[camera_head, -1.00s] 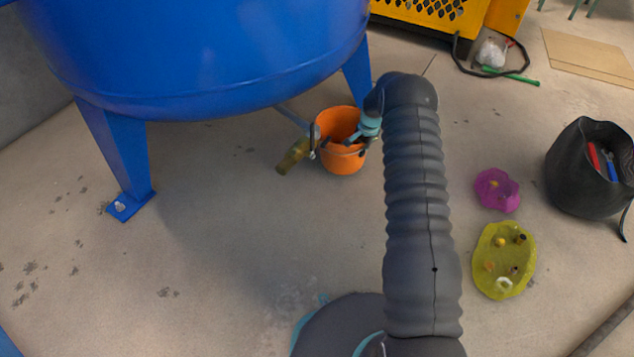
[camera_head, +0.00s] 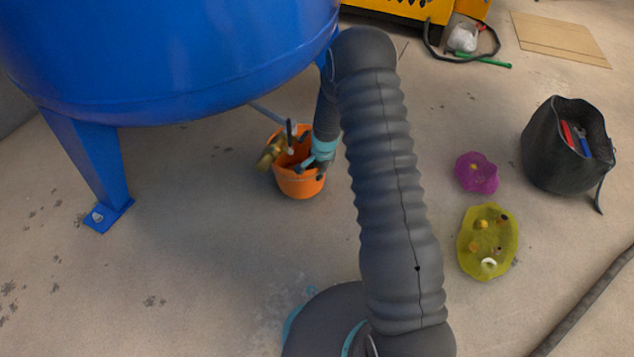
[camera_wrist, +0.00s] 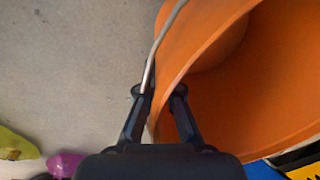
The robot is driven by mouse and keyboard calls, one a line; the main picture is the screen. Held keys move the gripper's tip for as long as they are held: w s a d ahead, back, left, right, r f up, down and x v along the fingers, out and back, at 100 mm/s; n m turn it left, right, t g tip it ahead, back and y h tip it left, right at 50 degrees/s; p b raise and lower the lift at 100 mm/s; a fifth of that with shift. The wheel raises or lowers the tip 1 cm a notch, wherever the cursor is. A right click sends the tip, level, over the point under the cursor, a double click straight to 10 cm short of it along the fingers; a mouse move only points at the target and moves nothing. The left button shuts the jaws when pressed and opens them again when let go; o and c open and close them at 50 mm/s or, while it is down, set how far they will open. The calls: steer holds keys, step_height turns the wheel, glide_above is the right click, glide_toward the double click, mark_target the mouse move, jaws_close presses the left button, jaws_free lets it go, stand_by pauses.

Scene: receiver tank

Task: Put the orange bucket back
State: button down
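The orange bucket (camera_head: 300,187) is under the blue tank's edge, with its mouth up. My gripper (camera_head: 309,163) is at its right rim. In the wrist view, the bucket wall (camera_wrist: 215,75) lies between the fingers of my gripper (camera_wrist: 160,92), one finger outside and one inside. The fingers are drawn in on the wall. The thin wire handle (camera_wrist: 158,42) runs past the left finger. The brass valve (camera_head: 270,151) on the tank's pipe overlaps the bucket's left rim in the head view. Whether the bucket's base touches the floor is unclear.
The blue tank (camera_head: 170,60) hangs over the left, with a leg (camera_head: 92,165) standing on the floor. A purple cloth (camera_head: 478,173), a yellow cloth (camera_head: 475,262) with small parts and a black tool bag (camera_head: 545,165) lie right. The floor at front left is clear.

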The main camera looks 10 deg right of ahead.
mark_target(305, 186)
steer(key=f, duration=0.2)
steer(key=s+f, duration=0.1)
steer(key=shift+a+f+b, duration=0.3)
steer(key=shift+b, duration=0.1)
steer(key=c, duration=1.3)
jaws_free()
